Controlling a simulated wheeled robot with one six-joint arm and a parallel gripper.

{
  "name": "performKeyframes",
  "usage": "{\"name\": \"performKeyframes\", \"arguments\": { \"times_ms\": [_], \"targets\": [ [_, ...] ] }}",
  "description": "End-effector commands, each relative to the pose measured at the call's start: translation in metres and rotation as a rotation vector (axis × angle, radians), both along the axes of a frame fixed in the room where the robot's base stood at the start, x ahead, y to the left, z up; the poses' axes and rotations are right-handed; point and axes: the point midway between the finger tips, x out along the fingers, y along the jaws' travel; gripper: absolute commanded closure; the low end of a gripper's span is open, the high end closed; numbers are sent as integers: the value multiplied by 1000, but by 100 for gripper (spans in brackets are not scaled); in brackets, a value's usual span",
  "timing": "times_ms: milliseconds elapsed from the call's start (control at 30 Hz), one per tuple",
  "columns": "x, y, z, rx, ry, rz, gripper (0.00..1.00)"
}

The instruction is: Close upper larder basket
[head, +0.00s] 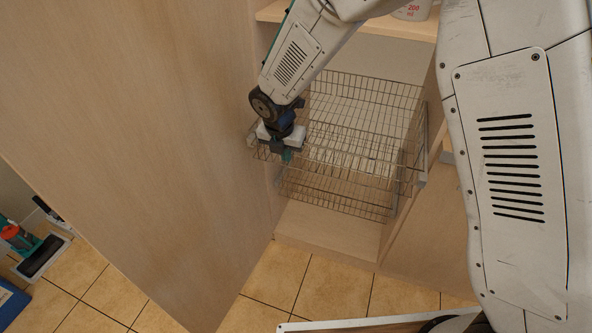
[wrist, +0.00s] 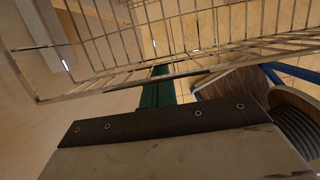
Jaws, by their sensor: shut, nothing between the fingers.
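The upper larder basket (head: 345,140) is a wire basket in the tall wooden cabinet. It appears pulled partly out of the opening. A second wire basket (head: 335,190) sits right below it. My gripper (head: 287,154) is at the left front corner of the upper basket, close to its wires; I cannot tell whether it touches. In the wrist view the basket's wires (wrist: 190,62) run across the top, just beyond the green fingers (wrist: 157,88). The fingers are shut and empty.
The large open cabinet door (head: 150,130) stands close on the left. A shelf (head: 410,27) with a white container (head: 411,10) is above the baskets. A vacuum-like object (head: 25,245) lies at the far left.

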Motion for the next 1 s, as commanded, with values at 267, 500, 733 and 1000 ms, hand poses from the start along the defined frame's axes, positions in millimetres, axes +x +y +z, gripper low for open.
{"name": "performKeyframes", "arguments": {
  "times_ms": [267,500,733,1000],
  "targets": [
    [84,-33,-1,1,-1,-2,100],
    [130,-51,0,1,-1,0,100],
    [149,-59,0,1,0,1,100],
    [154,-62,1,1,-5,0,100]
  ]
}}
